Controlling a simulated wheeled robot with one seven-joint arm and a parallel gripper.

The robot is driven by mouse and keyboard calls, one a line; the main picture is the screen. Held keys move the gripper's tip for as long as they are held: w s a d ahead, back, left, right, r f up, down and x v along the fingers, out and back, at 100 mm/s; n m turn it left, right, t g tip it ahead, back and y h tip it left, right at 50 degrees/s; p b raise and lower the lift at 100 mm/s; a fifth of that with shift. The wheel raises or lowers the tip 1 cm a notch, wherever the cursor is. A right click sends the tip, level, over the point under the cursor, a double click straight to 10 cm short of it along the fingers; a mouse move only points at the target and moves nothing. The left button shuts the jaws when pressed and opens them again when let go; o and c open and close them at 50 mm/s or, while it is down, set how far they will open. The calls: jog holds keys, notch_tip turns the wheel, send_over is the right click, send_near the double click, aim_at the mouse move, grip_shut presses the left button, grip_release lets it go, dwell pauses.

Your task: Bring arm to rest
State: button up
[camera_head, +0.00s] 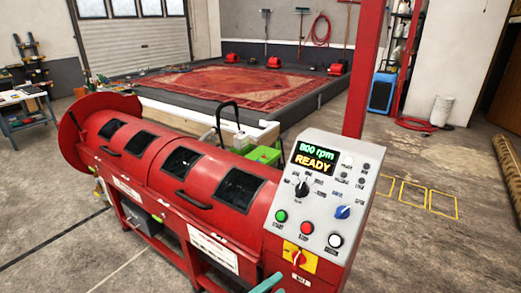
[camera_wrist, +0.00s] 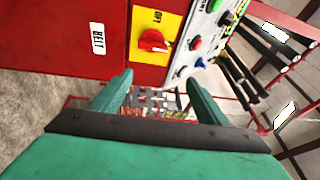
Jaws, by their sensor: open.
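My gripper (camera_wrist: 160,78) is open and empty in the wrist view, its two teal fingers spread apart. It is close to the red machine's panel, with the red rotary switch (camera_wrist: 153,41) on its yellow plate just beyond the fingertips. I see no contact with the switch. In the head view only a teal bit of my gripper (camera_head: 267,284) shows at the bottom edge, below and left of the same switch (camera_head: 299,258). The long red drum machine (camera_head: 165,180) has a grey control panel (camera_head: 325,205). Its display (camera_head: 314,158) reads "800 rpm READY".
A red patterned rug (camera_head: 225,85) lies in the low-walled washpit behind the machine. A green container (camera_head: 264,155) stands behind the drum. A red post (camera_head: 365,70) rises behind the panel. A blue unit (camera_head: 382,92) stands farther back. Open floor (camera_head: 430,240) lies to the right.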

jog(key=s+d+r+n+t+y, duration=0.1)
jog(key=s+n+t+y, duration=0.1)
jog(key=s+n+t, duration=0.4)
jog(key=s+d+r+n+t+y, duration=0.2)
jog(key=s+n, duration=0.3)
jog(key=s, duration=0.3)
jog(key=s+a+f+n+g+y, duration=0.1)
jog(key=s+a+n+g+y, duration=0.1)
jog(key=s+n+y, duration=0.3)
jog(key=s+a+f+n+g+y, duration=0.1)
jog(key=s+a+n+y, duration=0.4)
jog(key=s+n, duration=0.7)
jog(key=s+g+y, duration=0.1)
jog(key=s, duration=0.6)
jog(key=shift+s+a+y, duration=0.2)
jog(key=shift+y, duration=0.1)
